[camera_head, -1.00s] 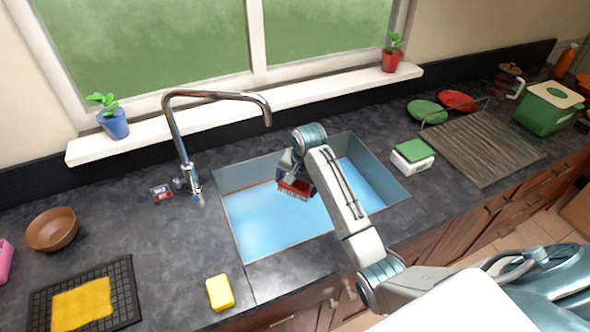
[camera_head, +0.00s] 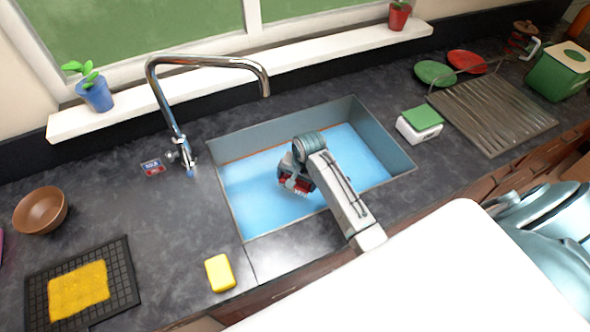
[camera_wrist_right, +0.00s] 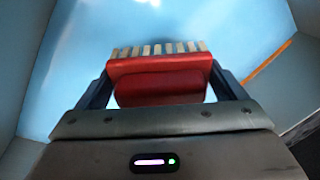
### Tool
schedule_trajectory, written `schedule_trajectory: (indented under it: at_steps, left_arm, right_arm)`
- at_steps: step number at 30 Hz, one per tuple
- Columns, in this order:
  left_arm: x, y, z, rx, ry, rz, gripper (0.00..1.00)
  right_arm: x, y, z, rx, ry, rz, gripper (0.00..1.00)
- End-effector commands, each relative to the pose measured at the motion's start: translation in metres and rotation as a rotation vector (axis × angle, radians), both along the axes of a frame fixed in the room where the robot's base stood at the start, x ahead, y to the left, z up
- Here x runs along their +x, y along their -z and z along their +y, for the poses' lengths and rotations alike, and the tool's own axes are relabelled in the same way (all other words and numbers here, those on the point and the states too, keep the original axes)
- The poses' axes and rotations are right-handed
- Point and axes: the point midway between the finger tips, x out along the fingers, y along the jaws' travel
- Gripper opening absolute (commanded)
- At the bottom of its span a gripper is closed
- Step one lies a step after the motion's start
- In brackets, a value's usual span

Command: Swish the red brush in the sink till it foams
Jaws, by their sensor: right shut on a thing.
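The red brush (camera_head: 299,182) is held by my right gripper (camera_head: 296,180) down inside the sink (camera_head: 226,196). In the right wrist view the red brush (camera_wrist_right: 160,84) sits between the two dark fingers of the right gripper (camera_wrist_right: 160,92), its pale bristles pointing away from the gripper. Light blue water (camera_head: 255,190) fills the sink floor; it fills the wrist view too. No foam shows on the water. Whether the bristles touch the water is hard to tell. My left gripper is not in view.
The faucet (camera_head: 180,140) arches at the sink's back left. A yellow sponge (camera_head: 220,272) lies at its front left. A white box with a green top (camera_head: 420,124) and a ridged drainer (camera_head: 492,112) stand right. The sink walls surround the gripper.

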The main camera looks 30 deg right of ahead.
Motion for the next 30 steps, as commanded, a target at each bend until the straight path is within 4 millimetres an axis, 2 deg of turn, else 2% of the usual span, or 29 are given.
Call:
schedule_trajectory:
  at_steps: [1,18,24,30]
  left_arm:
    - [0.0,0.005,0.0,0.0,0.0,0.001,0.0]
    - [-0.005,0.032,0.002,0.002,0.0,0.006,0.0]
    - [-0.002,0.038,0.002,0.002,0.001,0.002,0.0]
    - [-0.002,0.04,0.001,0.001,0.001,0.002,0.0]
  right_arm:
    - [0.0,0.01,0.0,0.0,0.0,0.001,0.72]
    - [-0.003,0.077,-0.003,0.001,-0.007,0.001,0.72]
    - [-0.004,0.093,-0.004,0.001,-0.008,0.001,0.72]
    - [-0.005,0.098,-0.005,0.0,-0.009,0.0,0.72]
